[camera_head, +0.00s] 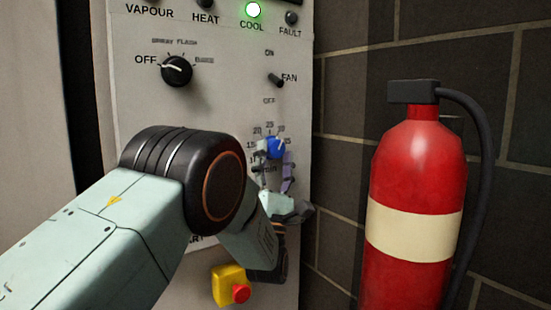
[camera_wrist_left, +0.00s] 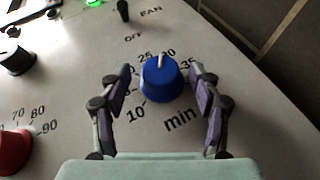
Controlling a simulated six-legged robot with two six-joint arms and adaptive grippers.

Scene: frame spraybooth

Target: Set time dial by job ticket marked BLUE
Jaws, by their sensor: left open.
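The blue time dial (camera_head: 275,147) is on the grey control panel (camera_head: 220,110), with a minute scale around it. In the left wrist view the blue dial (camera_wrist_left: 162,80) has a white pointer mark lying between 25 and 30. My left gripper (camera_head: 274,172) is open at the dial. In the left wrist view the fingers of my left gripper (camera_wrist_left: 160,76) stand on either side of the dial, with visible gaps. My left arm hides the panel's lower middle in the head view. My right gripper is not in view. No job ticket is visible.
A black selector knob (camera_head: 177,71) points to OFF. A FAN toggle (camera_head: 276,79) sits above the dial. The green COOL lamp (camera_head: 253,9) is lit. A red dial (camera_wrist_left: 14,150) is at left. A yellow-red stop button (camera_head: 238,292) is below; a fire extinguisher (camera_head: 417,170) is right.

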